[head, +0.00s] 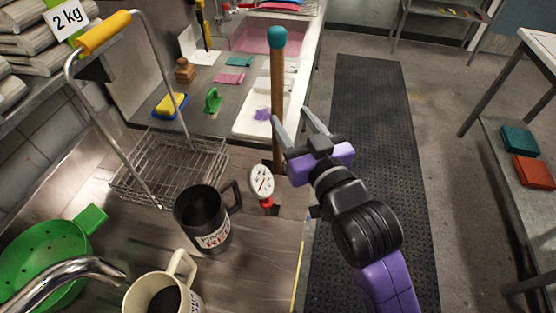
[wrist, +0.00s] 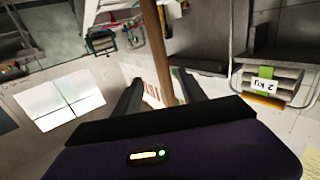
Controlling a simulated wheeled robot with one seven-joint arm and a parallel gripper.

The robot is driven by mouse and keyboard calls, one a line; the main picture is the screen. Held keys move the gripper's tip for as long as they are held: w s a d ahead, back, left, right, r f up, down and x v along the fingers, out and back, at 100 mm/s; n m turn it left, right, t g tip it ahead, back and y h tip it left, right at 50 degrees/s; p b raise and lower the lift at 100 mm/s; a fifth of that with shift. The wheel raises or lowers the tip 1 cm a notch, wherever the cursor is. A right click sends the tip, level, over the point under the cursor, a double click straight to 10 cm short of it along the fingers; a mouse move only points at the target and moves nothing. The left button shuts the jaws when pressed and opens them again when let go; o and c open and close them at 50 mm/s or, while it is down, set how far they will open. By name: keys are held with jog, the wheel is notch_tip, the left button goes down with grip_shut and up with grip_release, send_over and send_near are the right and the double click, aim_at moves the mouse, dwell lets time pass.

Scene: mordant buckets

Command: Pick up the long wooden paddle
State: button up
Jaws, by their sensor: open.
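The long wooden paddle (head: 278,80) stands nearly upright in the head view, a brown shaft with a teal knob on top. Its lower end is hidden behind the dial and counter items. My gripper (head: 291,120) is open just right of the shaft, its left finger overlapping the shaft in the picture. In the wrist view the shaft (wrist: 158,40) runs down between the two open fingers of my gripper (wrist: 159,80). I cannot tell how far in depth it is from them, and nothing is gripped.
A dial thermometer (head: 261,183), dark mug (head: 204,222), cream mug (head: 165,297) and wire basket (head: 165,165) with a yellow-handled frame crowd the counter at left. A green colander (head: 40,255) is farther left. The dark floor mat (head: 375,150) to the right is clear.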

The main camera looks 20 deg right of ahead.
aim_at(281, 90)
jog(key=w+r, duration=0.2)
jog(key=r, duration=0.1)
jog(key=shift+w+r, duration=0.35)
jog(key=shift+w, duration=0.4)
jog(key=w+p, duration=0.2)
jog(key=w, duration=0.4)
jog(key=shift+w+a+f+p, duration=0.1)
jog(key=shift+w+f+p, duration=0.05)
jog(key=shift+w+p, duration=0.2)
grip_shut()
